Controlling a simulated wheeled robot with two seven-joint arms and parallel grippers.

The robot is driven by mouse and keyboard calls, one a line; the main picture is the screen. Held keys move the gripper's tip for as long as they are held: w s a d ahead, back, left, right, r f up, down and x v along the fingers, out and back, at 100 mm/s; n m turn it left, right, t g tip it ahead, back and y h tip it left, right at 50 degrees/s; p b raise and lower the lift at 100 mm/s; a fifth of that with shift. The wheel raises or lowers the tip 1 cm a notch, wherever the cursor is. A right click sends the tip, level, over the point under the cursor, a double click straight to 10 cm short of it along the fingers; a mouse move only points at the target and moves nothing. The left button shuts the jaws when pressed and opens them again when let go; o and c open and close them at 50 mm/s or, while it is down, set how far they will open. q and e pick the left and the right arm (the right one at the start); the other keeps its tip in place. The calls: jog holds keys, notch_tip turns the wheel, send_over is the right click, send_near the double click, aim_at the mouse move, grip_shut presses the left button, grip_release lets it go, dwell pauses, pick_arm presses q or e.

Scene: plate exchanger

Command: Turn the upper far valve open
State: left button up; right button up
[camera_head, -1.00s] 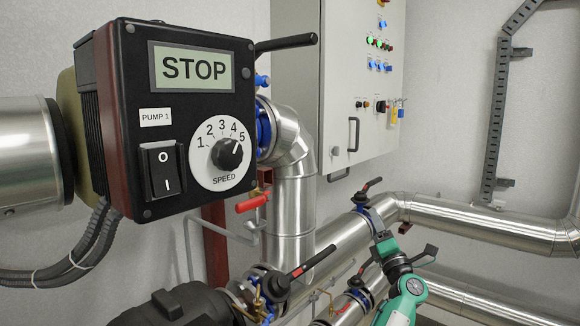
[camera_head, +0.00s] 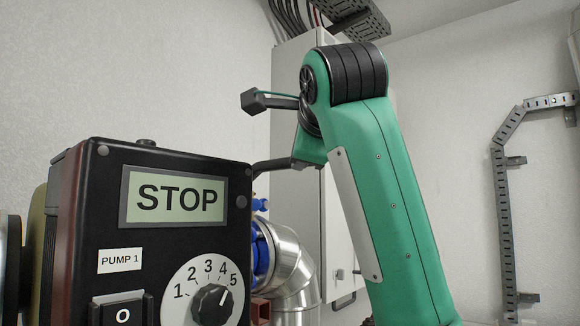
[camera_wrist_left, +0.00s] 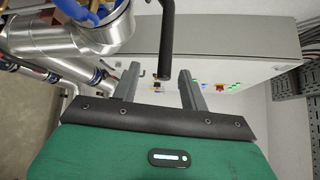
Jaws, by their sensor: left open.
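A black valve lever (camera_head: 270,166) sticks out to the right from behind the pump control box, on the upper pipe. Its far part is hidden by my left gripper or merges with it in the head view. In the left wrist view the lever (camera_wrist_left: 167,38) comes down from the top edge, its end between the two fingers. My left gripper (camera_wrist_left: 159,80) is open, with a finger on each side of the lever and visible gaps. In the head view one dark finger shows above the lever. My right gripper is not in view.
The control box (camera_head: 150,240), reading STOP, stands close on the left. A silver elbow pipe (camera_head: 290,265) with a blue flange lies below the lever. A pale cabinet (camera_head: 298,75) stands behind my green arm. A grey cable tray (camera_head: 505,215) runs down the right wall.

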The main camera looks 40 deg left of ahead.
pick_arm(q)
jog(key=shift+t+h, duration=0.4)
jog(key=p+x, duration=0.1)
jog(key=x, duration=0.2)
jog(key=r+p+x, duration=0.1)
jog(key=p+x, duration=0.1)
jog(key=x, duration=0.2)
jog(key=p+x, duration=0.1)
jog(key=x, duration=0.3)
jog(key=shift+a+r+p, duration=0.15)
jog(key=shift+a+p, duration=0.15)
jog(key=shift+a, duration=0.05)
jog(key=shift+w+a+f, duration=0.2)
jog(key=shift+w+a, duration=0.15)
jog(key=shift+a, duration=0.05)
jog(key=c, duration=0.9)
grip_shut()
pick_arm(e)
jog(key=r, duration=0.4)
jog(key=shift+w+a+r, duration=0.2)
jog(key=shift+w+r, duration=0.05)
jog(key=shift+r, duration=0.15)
